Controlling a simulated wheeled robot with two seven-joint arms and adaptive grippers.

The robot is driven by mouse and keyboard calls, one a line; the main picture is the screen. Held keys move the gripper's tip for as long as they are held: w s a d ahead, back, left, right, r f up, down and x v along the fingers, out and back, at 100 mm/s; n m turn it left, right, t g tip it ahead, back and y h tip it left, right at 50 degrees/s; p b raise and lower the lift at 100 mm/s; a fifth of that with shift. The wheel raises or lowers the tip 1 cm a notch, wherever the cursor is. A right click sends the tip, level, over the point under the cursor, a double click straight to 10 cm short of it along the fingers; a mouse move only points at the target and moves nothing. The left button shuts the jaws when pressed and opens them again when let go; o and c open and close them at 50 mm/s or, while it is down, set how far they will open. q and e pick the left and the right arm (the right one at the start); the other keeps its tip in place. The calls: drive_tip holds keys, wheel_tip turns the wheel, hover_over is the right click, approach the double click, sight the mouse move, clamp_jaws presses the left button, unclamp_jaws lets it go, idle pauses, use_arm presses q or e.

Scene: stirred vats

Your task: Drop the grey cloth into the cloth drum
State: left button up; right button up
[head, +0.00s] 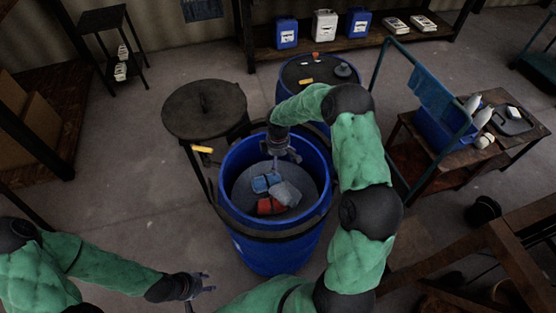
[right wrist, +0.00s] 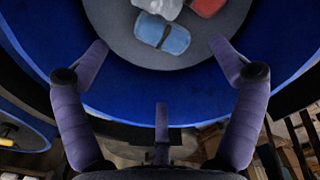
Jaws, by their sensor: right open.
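The cloth drum (head: 275,257) is a blue, open-topped drum in the middle of the head view. The grey cloth (head: 286,193) lies inside it, beside and partly over a blue cloth (head: 266,182) and a red cloth (head: 269,206). The right wrist view shows the grey cloth (right wrist: 158,8) cut off by the top edge. My right gripper (head: 284,160) is open and empty over the drum's mouth, apart from the cloths. My left gripper (head: 207,283) is open and empty, low at the left of the drum.
A round dark lid (head: 204,108) rests on a stand left of the drum. Another blue drum (head: 291,98) with a dark top stands behind it. A trolley (head: 477,155) with a blue bin is at the right. Clear floor lies to the left.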

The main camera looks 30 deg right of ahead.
wheel_tip(320, 180, up, 6)
drive_tip(key=p, duration=0.3)
drive_tip(key=shift+f, duration=0.25)
idle(0.3)
wheel_tip(320, 180, up, 12)
idle(0.6)
idle(0.3)
